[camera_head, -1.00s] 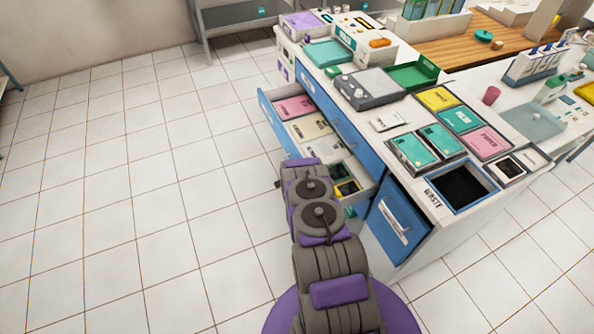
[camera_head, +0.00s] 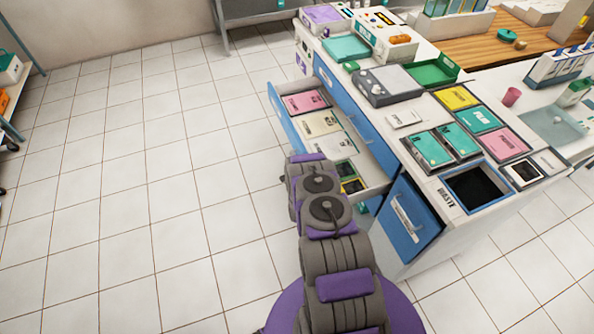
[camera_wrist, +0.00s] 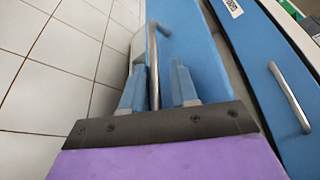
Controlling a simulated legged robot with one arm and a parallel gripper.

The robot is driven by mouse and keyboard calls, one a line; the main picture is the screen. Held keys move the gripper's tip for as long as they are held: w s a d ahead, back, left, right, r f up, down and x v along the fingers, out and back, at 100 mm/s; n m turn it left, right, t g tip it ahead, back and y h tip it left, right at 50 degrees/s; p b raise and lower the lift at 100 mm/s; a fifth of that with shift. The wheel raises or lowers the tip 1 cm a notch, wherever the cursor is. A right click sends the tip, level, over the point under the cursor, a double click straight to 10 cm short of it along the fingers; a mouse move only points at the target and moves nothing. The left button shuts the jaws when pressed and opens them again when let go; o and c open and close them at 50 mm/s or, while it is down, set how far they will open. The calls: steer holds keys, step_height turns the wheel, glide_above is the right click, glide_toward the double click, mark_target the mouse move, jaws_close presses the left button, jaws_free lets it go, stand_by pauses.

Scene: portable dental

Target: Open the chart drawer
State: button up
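The open drawer (camera_head: 277,112) sticks out from the blue-fronted cabinet in the head view. Pink (camera_head: 305,102), cream and white folders lie in it, with small dark-framed items at its near end. In the wrist view, the metal bar handle (camera_wrist: 153,65) stands on the blue drawer front (camera_wrist: 200,50). My gripper (camera_wrist: 158,88) has its two blue fingers on either side of this bar. The fingers are apart, with a visible gap on the bar's right; contact on the left is unclear. In the head view my arm hides the gripper.
A closed blue drawer front (camera_head: 340,107) is above the open drawer. A blue waste-bin front (camera_head: 409,222) is at the cabinet's near end. The counter holds trays and coloured folders. The tiled floor (camera_head: 130,190) to the left is clear.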

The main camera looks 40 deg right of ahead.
steer(key=shift+o, duration=0.8)
steer(key=shift+d+f, duration=0.25)
steer(key=shift+d, duration=0.3)
steer(key=shift+s+a+r, duration=0.15)
steer(key=shift+a+r, duration=0.05)
steer(key=shift+a, duration=0.35)
steer(key=d+p+v, duration=0.1)
steer(key=p+v, duration=0.3)
steer(key=v, duration=1.2)
steer(key=shift+s+f+p, duration=0.15)
steer(key=shift+s+p, duration=0.2)
steer(key=shift+s, duration=0.05)
steer(key=shift+a, duration=0.4)
